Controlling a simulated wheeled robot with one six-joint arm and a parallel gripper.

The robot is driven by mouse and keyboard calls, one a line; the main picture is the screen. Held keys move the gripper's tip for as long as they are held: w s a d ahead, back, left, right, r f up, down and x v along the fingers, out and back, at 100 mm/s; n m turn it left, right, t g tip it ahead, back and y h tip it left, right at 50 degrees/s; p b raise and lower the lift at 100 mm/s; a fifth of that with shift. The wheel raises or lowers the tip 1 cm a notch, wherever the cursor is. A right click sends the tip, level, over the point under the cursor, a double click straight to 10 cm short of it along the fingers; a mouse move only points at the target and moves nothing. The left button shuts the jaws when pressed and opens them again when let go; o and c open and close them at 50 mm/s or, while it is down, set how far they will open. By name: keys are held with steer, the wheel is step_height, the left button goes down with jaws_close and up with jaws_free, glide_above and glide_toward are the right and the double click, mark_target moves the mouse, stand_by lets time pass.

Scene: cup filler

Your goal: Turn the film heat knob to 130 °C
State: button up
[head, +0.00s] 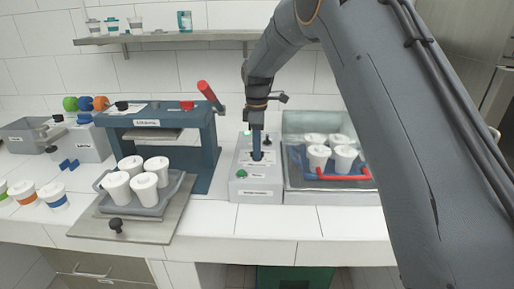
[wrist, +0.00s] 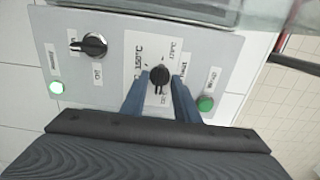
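The film heat knob appears to be the small black knob (wrist: 160,77) on a white dial plate (wrist: 133,45) in the wrist view. Its scale has printed °C marks; one looks like 150 °C, and the rest are hard to read. The knob's pointing direction is unclear. My gripper (wrist: 161,78) reaches down to the panel with one blue finger on each side of the knob. The fingers are very close to it; whether they touch it is unclear. In the head view, my gripper (head: 257,154) is at the control box (head: 256,190), largely hiding the knob.
Another black knob (wrist: 95,45), a lit green lamp (wrist: 56,88) and a green button (wrist: 205,103) share the panel. A tray with lidded cups and a red handle (head: 340,177) stands right of the box. A blue press (head: 205,150) and cup tray (head: 150,210) stand left.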

steer(key=shift+c, duration=0.4)
jaws_close()
steer(key=shift+m, duration=0.3)
steer(key=m, duration=0.5)
steer(key=shift+m, duration=0.3)
steer(key=m, duration=0.5)
steer(key=shift+r, duration=0.1)
steer(key=shift+m, duration=0.4)
steer(key=shift+o, duration=0.4)
jaws_free()
